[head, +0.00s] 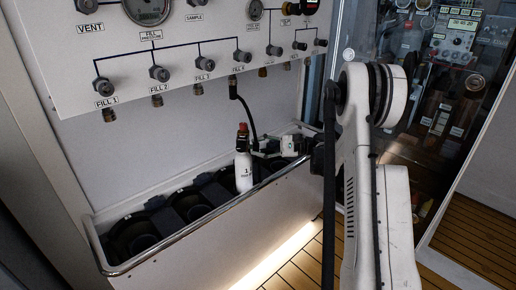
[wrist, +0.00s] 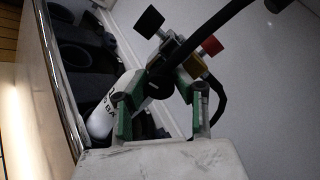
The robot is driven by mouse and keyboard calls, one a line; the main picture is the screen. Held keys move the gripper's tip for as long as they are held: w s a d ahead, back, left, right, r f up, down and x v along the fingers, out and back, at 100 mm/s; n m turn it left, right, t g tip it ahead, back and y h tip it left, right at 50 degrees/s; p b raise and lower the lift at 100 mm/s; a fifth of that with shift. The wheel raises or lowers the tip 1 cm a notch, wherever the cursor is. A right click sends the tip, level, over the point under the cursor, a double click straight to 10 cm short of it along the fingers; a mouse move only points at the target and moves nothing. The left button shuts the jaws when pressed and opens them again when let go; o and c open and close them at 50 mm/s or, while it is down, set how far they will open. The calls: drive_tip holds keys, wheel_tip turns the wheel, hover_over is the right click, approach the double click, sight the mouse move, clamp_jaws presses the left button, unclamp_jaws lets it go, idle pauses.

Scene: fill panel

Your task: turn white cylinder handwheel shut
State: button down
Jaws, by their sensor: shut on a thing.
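The white cylinder (head: 243,172) stands upright in the rack at the front of the panel, with a red and black valve top. In the wrist view the cylinder (wrist: 103,118) lies to the left, its label partly covered by my finger. My gripper (head: 256,146) reaches in from the right at the height of the valve. In the wrist view my gripper (wrist: 165,80) has its green-padded fingers on either side of a dark round part, the handwheel (wrist: 157,88), and is shut on it. The fingers partly hide the handwheel. A red knob (wrist: 211,45) and a black knob (wrist: 149,21) show beyond it.
A black hose (head: 247,108) runs from the fill panel (head: 130,55) down towards the valve. Empty black holders (head: 135,235) fill the rack to the left. A metal rail (head: 190,232) edges the rack's front. A glass cabinet (head: 440,90) stands at the right.

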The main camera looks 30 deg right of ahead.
drive_tip(key=m, duration=0.9)
drive_tip(key=shift+w+m+y, duration=0.1)
drive_tip(key=shift+m+y, duration=0.2)
drive_tip(key=shift+m, duration=0.1)
drive_tip(key=m, duration=0.4)
drive_tip(key=shift+m+b, duration=0.3)
drive_tip(key=shift+b, duration=0.05)
drive_tip(key=shift+d+m, duration=0.1)
drive_tip(key=shift+m, duration=2.2)
drive_tip(key=c, duration=1.4)
unclamp_jaws()
drive_tip(key=v, duration=1.2)
drive_tip(key=shift+f, duration=0.1)
